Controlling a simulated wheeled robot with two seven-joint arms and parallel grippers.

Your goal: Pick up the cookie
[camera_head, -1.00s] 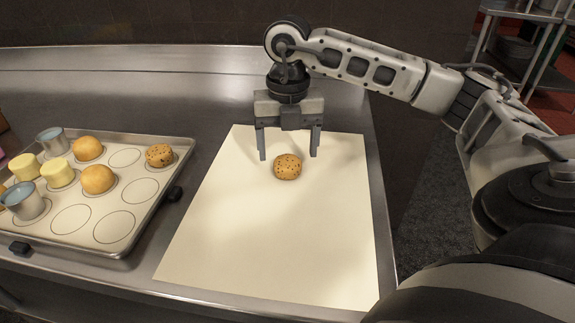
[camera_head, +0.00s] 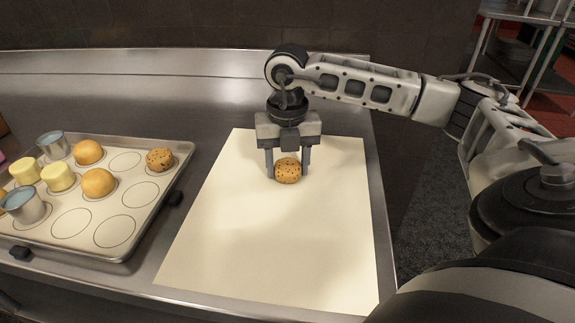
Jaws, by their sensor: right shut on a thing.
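A round golden-brown cookie (camera_head: 287,172) with dark chips sits at the upper middle of the cream paper sheet (camera_head: 265,235). My right gripper (camera_head: 287,170) comes down from above with one finger on each side of the cookie and is shut on it. The cookie appears to be at the level of the sheet; I cannot tell any gap beneath it. A second chip cookie (camera_head: 160,160) lies on the baking tray at left. My left gripper is not in view.
The metal baking tray (camera_head: 150,218) at left holds yellow cylinders (camera_head: 58,176), plain round buns (camera_head: 98,182) and metal cups (camera_head: 25,205), with several empty marked circles. The steel counter ends right of the sheet. Most of the sheet is bare.

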